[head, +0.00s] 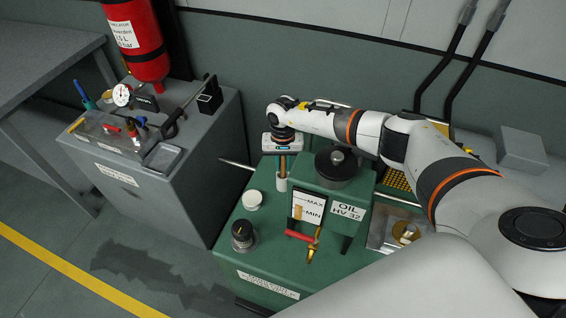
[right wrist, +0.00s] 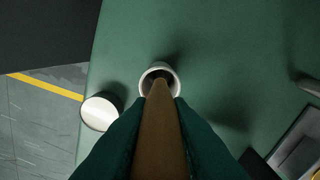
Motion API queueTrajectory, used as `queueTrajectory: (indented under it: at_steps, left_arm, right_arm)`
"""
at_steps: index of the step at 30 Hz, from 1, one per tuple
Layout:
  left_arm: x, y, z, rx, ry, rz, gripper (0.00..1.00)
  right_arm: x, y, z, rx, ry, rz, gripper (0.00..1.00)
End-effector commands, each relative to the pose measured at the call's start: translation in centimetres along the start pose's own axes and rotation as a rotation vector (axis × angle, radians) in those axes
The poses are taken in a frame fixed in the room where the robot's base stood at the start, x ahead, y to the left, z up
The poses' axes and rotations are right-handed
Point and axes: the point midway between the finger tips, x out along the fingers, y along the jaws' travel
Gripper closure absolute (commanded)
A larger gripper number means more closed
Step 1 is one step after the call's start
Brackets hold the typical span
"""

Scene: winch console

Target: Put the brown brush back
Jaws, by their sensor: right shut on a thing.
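My right gripper (head: 283,152) is shut on the brown brush (head: 283,164) above the green oil unit. The brush (right wrist: 158,140) hangs down between the two dark fingers in the right wrist view. Its lower end lines up with the mouth of a white cup (head: 281,184), which also shows in the right wrist view (right wrist: 144,84). The end overlaps the cup's opening; how deep it sits inside I cannot tell. The cup stands on the unit's green top (head: 225,222). My left gripper is not in view.
A white round lid (head: 252,200) and a dark-capped jar (head: 243,236) stand near the cup. The black-topped oil filler (head: 336,166) rises close on the right. A grey cabinet (head: 215,170) with tools stands left, across a gap.

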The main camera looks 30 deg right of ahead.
Motion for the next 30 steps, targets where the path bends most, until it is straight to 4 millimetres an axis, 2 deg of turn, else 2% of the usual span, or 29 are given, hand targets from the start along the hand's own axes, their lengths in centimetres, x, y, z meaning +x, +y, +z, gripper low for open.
queueTrajectory:
  at_steps: [1, 2, 6, 14, 18, 20, 30]
  left_arm:
    - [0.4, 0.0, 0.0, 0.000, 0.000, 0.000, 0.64]
    - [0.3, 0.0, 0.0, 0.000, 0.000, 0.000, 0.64]
    - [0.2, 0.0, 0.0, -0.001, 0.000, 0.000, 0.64]
    - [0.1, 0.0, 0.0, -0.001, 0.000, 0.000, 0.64]
    - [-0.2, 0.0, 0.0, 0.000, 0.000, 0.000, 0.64]
    - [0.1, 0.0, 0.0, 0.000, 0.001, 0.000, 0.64]
    - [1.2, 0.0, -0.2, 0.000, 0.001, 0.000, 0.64]
  right_arm:
    - [0.3, 0.0, 0.0, 0.000, 0.000, 0.000, 1.00]
    - [0.3, 0.0, 0.0, 0.000, 0.000, -0.001, 0.81]
    - [0.1, 0.0, 0.0, 0.000, 0.000, -0.001, 0.61]
    - [0.1, 0.0, 0.0, 0.000, 0.000, 0.000, 0.61]
    - [-0.6, 0.0, 0.1, 0.000, -0.001, 0.001, 0.61]
    - [-1.5, 0.0, 0.1, -0.001, -0.003, 0.002, 0.61]
    - [-8.7, 0.0, 0.1, -0.001, -0.003, 0.002, 0.61]
